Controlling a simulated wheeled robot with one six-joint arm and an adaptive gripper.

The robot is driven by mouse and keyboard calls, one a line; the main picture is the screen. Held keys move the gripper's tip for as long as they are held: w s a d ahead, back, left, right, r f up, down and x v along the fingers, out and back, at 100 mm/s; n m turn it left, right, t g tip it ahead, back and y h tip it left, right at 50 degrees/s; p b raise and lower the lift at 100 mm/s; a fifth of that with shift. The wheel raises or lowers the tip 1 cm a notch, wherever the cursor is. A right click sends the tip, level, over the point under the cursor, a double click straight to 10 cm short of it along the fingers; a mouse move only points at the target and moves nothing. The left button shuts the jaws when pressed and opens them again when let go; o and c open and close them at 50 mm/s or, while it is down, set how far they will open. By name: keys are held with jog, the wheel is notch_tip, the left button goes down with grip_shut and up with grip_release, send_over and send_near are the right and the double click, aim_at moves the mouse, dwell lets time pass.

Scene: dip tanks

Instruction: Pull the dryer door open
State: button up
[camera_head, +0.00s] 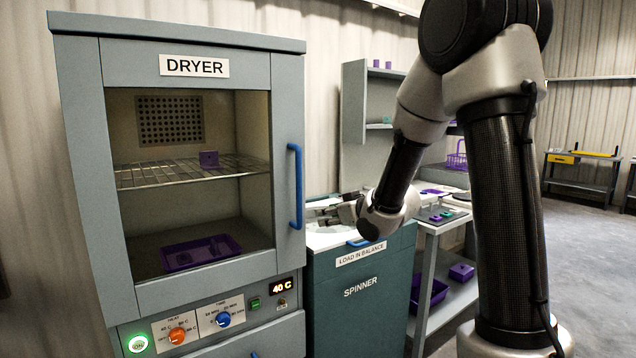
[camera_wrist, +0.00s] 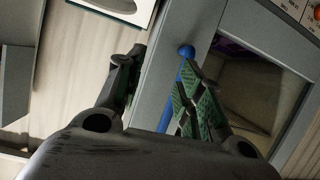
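The dryer (camera_head: 175,45) stands at the left in the head view, a grey cabinet whose door (camera_head: 285,120) has a large window and looks shut. A blue vertical bar handle (camera_head: 296,185) is on the door's right edge. My gripper (camera_head: 320,208) is right of the handle's lower part, over the spinner top. In the wrist view my gripper (camera_wrist: 162,75) has its fingers spread, with nothing gripped. The blue handle (camera_wrist: 186,66) shows beyond them, close to the right finger, which partly hides it. Whether they touch, I cannot tell.
The teal spinner (camera_head: 360,285) stands right beside the dryer, below my gripper. Through the window show a wire rack (camera_head: 190,174) and a purple tray (camera_head: 200,252). A bench (camera_head: 440,225) with purple items stands farther right. Open floor (camera_head: 590,250) lies at the far right.

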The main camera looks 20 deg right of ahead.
aim_at(301, 180)
jog(key=a+r+n+t+y, duration=0.1)
jog(key=a+r+t+y, duration=0.25)
jog(key=r, duration=0.55)
jog(key=shift+g, duration=0.35)
jog(key=x, duration=0.7)
jog(key=shift+w+a+r, duration=0.1)
jog(key=shift+w+a, duration=0.1)
jog(key=shift+a, duration=0.05)
jog(key=shift+c, duration=0.2)
grip_shut()
